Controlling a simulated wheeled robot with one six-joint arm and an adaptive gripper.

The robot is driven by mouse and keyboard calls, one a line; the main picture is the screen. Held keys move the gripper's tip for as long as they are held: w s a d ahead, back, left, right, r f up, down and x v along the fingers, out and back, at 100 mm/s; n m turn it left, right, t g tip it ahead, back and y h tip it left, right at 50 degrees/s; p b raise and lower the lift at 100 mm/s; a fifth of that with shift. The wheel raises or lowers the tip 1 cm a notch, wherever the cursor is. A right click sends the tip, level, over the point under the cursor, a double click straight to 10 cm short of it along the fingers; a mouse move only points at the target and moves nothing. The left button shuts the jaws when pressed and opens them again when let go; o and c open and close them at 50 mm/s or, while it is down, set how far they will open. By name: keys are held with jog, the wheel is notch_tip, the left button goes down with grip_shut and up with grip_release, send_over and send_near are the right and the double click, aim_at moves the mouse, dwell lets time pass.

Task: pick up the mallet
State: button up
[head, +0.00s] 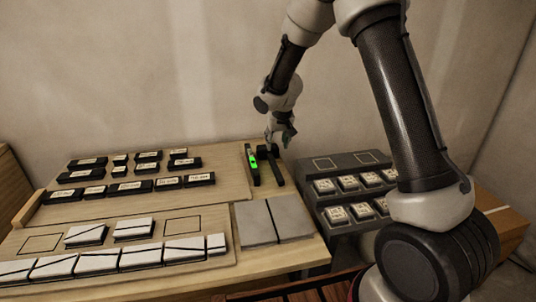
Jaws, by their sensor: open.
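The mallet appears to be the dark, slim item (275,170) lying on the wooden table, to the right of a dark bar with a bright green part (252,163). My gripper (281,138) is open, pointing down at the far end of the mallet. The fingers overlap that far end in the head view. I cannot tell whether they touch it or are just above it. The mallet's far end is partly hidden by the gripper.
Black labelled blocks (130,187) stand on a wooden board at the left. White tiles with dark lines (140,257) lie on a front board. Two grey slabs (257,223) lie in front of the mallet. A grey rack (333,168) with several light pieces stands at the right.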

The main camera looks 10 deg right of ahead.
aim_at(272, 159)
jog(key=x, duration=0.6)
jog(key=a+x, duration=0.1)
jog(key=x, duration=0.3)
jog(key=shift+s+f, duration=0.1)
jog(key=shift+s, duration=0.15)
jog(key=shift+f, duration=0.2)
dwell(0.3)
jog(key=shift+c, duration=0.2)
grip_shut()
